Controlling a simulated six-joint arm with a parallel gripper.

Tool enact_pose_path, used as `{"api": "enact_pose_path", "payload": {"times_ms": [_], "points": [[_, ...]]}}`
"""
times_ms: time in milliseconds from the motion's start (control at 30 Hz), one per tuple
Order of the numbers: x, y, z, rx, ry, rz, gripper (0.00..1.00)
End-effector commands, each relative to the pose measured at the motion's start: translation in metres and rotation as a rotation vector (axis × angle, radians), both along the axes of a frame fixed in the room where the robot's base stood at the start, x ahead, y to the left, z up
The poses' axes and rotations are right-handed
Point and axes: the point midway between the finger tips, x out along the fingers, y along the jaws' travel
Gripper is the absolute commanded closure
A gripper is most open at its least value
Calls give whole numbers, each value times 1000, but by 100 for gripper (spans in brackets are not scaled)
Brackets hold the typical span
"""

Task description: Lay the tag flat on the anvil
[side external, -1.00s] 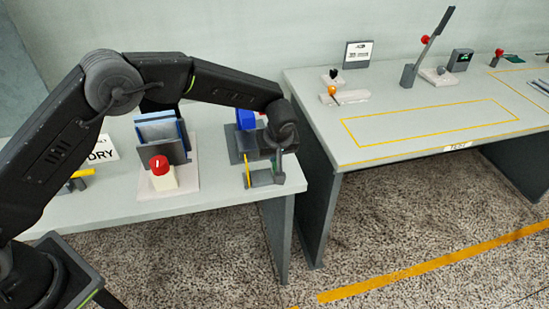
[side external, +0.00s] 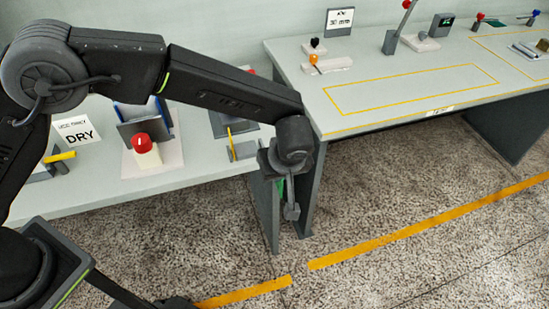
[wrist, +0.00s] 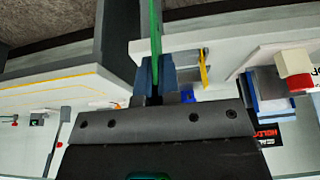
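My gripper (wrist: 155,78) is shut on a thin green piece (wrist: 156,32), seen edge-on in the wrist view, which I take to be the tag. In the side view my gripper (side external: 291,210) points down just past the right end of the left bench, by the gap between the benches. Only a sliver of green (side external: 280,187) shows there. I cannot tell which thing is the anvil. A grey fixture with a yellow bar (side external: 231,143) stands at the left bench's right end, partly hidden by my arm.
The right bench has a bare yellow-outlined area (side external: 410,90), an orange-knobbed lever (side external: 314,60) and a red-knobbed lever (side external: 398,28).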

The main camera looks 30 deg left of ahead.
Motion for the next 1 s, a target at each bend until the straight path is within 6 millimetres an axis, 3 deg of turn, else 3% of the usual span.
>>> {"api": "enact_pose_path", "payload": {"times_ms": [367,667,1000], "points": [[-1,-1,65,97,97,-5,100],[26,47,51,283,207,-304,100],[79,125,52,843,264,-918,100]]}}
